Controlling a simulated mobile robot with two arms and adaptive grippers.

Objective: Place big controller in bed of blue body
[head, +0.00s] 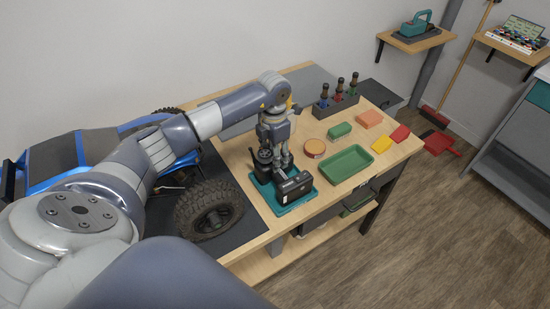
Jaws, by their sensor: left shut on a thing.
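My left gripper (281,160) points down over a teal tray (297,208) on the wooden bench and is shut on a black controller. Two black items stand close together there: a boxy one (294,187) at the front of the tray and a smaller upright one (263,157) at its back left. The fingertips are small and partly covered, so I cannot tell clearly which one they grip. The blue body (66,156) of the crawler is at the left, with a big black wheel (209,208) near it. My left arm hides much of the body and its bed. My right gripper is not in view.
Right of the teal tray are an empty green tray (348,164), a round tin (315,147), and green, orange, yellow and red blocks or pads. A rack with several drivers (336,104) stands behind. The bench's front edge is close to the teal tray.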

